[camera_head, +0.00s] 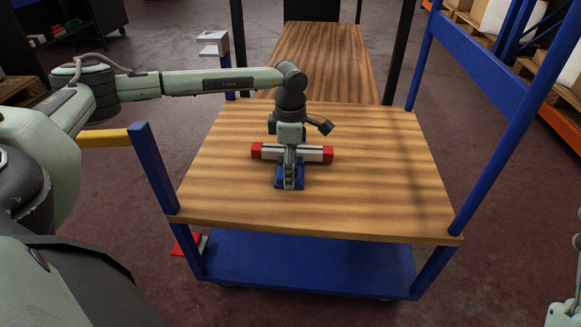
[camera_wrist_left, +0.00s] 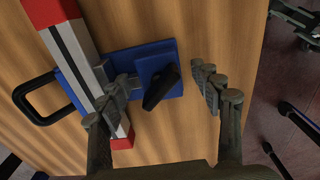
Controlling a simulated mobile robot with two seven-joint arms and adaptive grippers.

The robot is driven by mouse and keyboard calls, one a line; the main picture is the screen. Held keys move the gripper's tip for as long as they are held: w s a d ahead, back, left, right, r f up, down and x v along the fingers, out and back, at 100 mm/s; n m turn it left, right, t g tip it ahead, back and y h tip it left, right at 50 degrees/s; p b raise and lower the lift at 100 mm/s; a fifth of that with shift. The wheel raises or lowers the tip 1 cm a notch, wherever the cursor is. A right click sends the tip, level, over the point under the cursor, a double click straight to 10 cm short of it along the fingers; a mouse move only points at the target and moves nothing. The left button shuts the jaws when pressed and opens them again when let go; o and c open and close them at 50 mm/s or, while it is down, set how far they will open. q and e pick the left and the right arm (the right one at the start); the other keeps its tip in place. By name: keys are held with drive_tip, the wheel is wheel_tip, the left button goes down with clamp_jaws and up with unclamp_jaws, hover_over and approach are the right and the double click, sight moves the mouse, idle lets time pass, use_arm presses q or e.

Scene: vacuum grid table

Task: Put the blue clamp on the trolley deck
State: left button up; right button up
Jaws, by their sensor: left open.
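The blue clamp (camera_head: 281,183) is on the wooden trolley deck (camera_head: 385,185), mostly hidden under my left gripper (camera_head: 289,183) in the head view. In the left wrist view the clamp (camera_wrist_left: 173,88) shows a blue plate with a dark lever on it. My left gripper (camera_wrist_left: 165,85) is open there, its fingers on either side of the clamp's near end. I cannot tell whether they touch it. Only a pale part of my right arm shows at the lower right edge of the head view.
A red-and-white bar (camera_head: 315,153) lies beside or across the clamp; the wrist view also shows a black loop handle (camera_wrist_left: 38,98). Blue posts (camera_head: 490,150) stand at the trolley's sides. The deck's right side is clear. A second wooden surface (camera_head: 325,55) lies behind.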

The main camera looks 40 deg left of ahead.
use_arm(q)
drive_tip(key=shift+r, duration=0.55)
wheel_tip(320, 180, up, 11)
drive_tip(key=p, duration=0.2)
use_arm(e)
drive_tip(key=f+g, duration=0.1)
drive_tip(key=w+a+f+g, duration=0.1)
drive_tip(key=w+f+g, duration=0.1)
drive_tip(key=shift+a+f+h, duration=0.2)
drive_tip(key=shift+a+h, duration=0.05)
drive_tip(key=shift+h, duration=0.05)
